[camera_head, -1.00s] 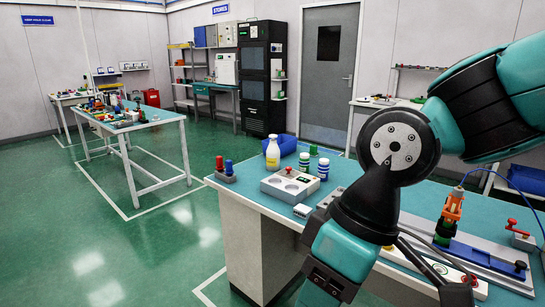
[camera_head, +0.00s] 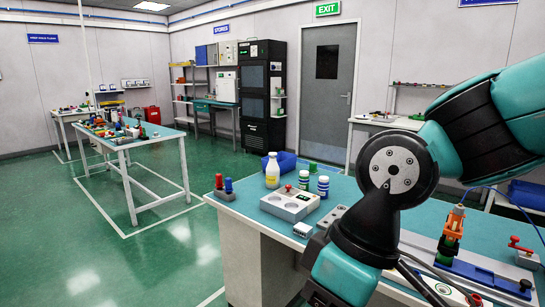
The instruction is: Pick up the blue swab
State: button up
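A small blue upright piece (camera_head: 228,185) stands beside a red one (camera_head: 219,181) in a low holder at the left end of the near bench. It may be the blue swab, but it is too small to be sure. No other thing is clearly a swab. My teal and black arm (camera_head: 398,168) fills the right side and hides part of the bench. My gripper's fingertips do not show, so I cannot see its state or whether it holds anything.
On the near bench (camera_head: 262,222) stand a yellow bottle (camera_head: 272,171), a grey block with round wells (camera_head: 289,203), two small jars and a blue bin. An orange device (camera_head: 454,225) stands at right. Another cluttered table (camera_head: 121,140) is at left. Green floor lies clear between them.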

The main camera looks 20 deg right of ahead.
aim_at(229, 188)
jog(key=u, duration=0.35)
jog(key=i, duration=0.55)
jog(key=u, duration=0.6)
jog(key=i, duration=1.6)
jog(key=z, duration=1.15)
jog(key=i, duration=0.6)
jog(key=z, duration=0.6)
